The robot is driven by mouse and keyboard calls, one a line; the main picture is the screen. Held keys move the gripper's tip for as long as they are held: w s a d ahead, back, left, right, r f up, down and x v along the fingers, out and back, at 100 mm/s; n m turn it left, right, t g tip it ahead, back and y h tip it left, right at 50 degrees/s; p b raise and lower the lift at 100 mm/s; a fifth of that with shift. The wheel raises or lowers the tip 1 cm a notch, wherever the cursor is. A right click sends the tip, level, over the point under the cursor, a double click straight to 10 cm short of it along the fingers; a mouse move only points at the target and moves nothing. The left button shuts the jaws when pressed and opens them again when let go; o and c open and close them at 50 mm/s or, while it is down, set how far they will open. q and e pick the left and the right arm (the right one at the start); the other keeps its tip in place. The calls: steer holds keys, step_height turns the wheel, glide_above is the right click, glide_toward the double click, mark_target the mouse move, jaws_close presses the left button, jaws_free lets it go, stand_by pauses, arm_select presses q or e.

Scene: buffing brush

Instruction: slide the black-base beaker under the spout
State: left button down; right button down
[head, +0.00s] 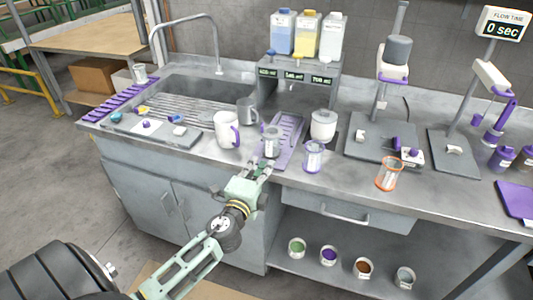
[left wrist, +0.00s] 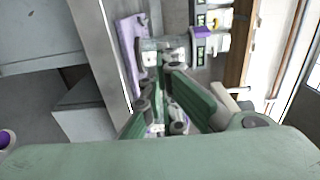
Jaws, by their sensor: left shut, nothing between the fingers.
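The black-base beaker (head: 271,142), clear and grey, stands upright near the front of the purple drip tray (head: 291,135) in the head view. Behind it is the dispenser (head: 300,75), with labels on its front; its spout is too small to make out clearly. My left gripper (head: 260,168) is shut and empty, just in front of the beaker at the counter's front edge. I cannot tell whether it touches the beaker. In the left wrist view the fingers (left wrist: 163,110) point toward a clear, greyish vessel beside the purple tray (left wrist: 131,50). My right gripper is not in view.
A white mug (head: 226,130) stands left of the beaker, with a grey mug (head: 247,111) behind it. The sink (head: 190,98) is left.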

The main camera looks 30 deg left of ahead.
mark_target(270, 150)
arm_select(q)
steer(key=x, duration=0.5)
steer(key=shift+p, duration=0.35)
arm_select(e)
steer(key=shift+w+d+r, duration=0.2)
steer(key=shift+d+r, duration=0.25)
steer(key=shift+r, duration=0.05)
